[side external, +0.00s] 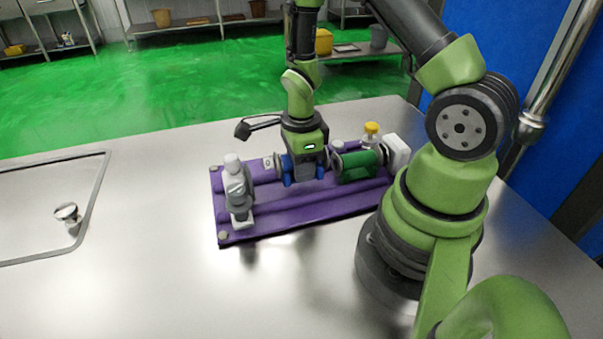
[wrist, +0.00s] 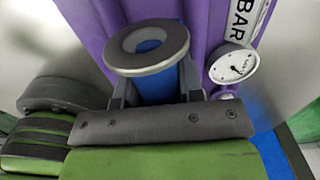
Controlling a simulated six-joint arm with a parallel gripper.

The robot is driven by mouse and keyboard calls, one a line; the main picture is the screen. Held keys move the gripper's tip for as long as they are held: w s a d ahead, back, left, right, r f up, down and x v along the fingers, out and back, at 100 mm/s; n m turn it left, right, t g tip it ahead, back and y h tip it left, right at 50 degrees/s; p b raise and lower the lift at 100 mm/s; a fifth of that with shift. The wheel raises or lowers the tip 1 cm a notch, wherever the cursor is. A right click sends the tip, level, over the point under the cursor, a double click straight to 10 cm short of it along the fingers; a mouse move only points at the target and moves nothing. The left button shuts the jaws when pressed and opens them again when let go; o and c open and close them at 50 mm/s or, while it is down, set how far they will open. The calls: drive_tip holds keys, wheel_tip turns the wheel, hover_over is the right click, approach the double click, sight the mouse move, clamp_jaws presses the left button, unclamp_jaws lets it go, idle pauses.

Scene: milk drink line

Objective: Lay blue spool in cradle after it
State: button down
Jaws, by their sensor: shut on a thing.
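My gripper (side external: 305,175) points down over the purple cradle board (side external: 290,213). It is shut on the blue spool (side external: 288,168), whose blue body shows on both sides of the jaws. In the wrist view, the spool's grey ring-shaped end (wrist: 147,46) faces the camera, and the blue spool body (wrist: 158,88) shows between the fingers. The spool is low over the board's back part; I cannot tell whether it touches the cradle. The green spool (side external: 358,167) with grey ends lies on the board just to the right. It also shows at the left in the wrist view (wrist: 36,140).
A grey and white valve-like part (side external: 238,190) stands at the board's left end. A yellow-topped part (side external: 371,128) and white block (side external: 396,152) are at the right. A round gauge (wrist: 234,65) is close by the spool. The front table is clear.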

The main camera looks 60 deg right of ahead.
drive_tip(key=shift+f, duration=1.25)
drive_tip(key=shift+f, duration=0.15)
drive_tip(key=c, duration=1)
unclamp_jaws()
